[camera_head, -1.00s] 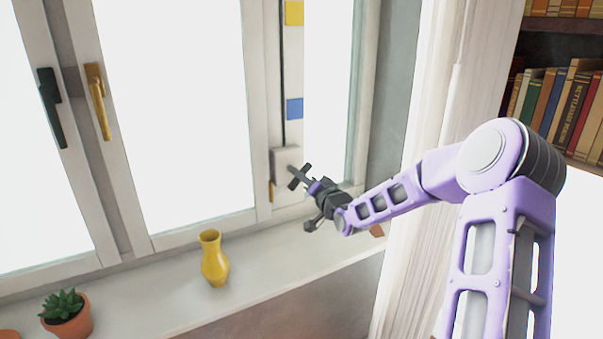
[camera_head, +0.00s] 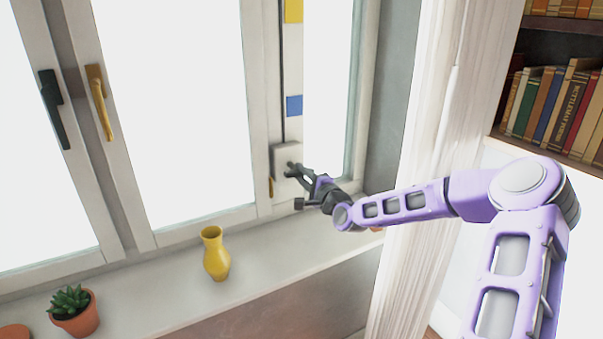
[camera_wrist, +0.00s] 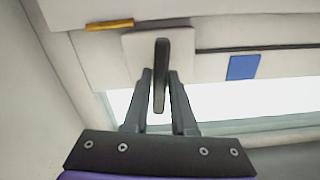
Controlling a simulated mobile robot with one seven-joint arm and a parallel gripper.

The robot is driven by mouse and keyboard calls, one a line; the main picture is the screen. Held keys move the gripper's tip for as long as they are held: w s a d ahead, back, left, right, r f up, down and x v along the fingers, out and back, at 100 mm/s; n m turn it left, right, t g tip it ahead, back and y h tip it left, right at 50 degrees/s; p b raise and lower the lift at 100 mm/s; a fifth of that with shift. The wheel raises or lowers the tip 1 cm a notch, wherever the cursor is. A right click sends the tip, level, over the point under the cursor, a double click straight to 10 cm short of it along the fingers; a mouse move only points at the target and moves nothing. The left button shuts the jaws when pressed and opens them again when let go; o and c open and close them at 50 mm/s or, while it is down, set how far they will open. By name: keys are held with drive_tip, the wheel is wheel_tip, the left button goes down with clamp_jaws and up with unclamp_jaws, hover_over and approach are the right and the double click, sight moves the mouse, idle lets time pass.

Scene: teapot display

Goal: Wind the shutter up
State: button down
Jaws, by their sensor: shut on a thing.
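A pale winder box (camera_head: 284,155) is mounted on the window frame at the right, with a dark crank (camera_head: 290,165) on its front. In the wrist view the crank (camera_wrist: 161,60) is a dark upright bar in front of the box (camera_wrist: 136,47). My gripper (camera_head: 300,172) is at the crank, its two fingers on either side of the bar, shut on it; the fingers also show in the wrist view (camera_wrist: 160,78). A dark cord (camera_head: 282,80) runs up from the box. I cannot make out the shutter itself against the bright panes.
A yellow vase (camera_head: 215,254) and a potted succulent (camera_head: 73,312) stand on the sill (camera_head: 150,290). A yellow window handle (camera_head: 99,102) and a dark one (camera_head: 50,108) stick out at left. A pale curtain (camera_head: 415,130) hangs behind my arm; a bookshelf (camera_head: 550,145) is at right.

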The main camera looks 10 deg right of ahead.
drive_tip(key=m+b, duration=0.1)
drive_tip(key=m, duration=0.4)
drive_tip(key=shift+a+f, duration=0.1)
drive_tip(key=shift+f, duration=0.05)
drive_tip(key=shift+m, duration=0.4)
drive_tip(key=c, duration=0.7)
unclamp_jaws()
drive_tip(key=shift+c, duration=0.2)
drive_tip(key=v, duration=1.7)
drive_tip(key=shift+s, duration=0.2)
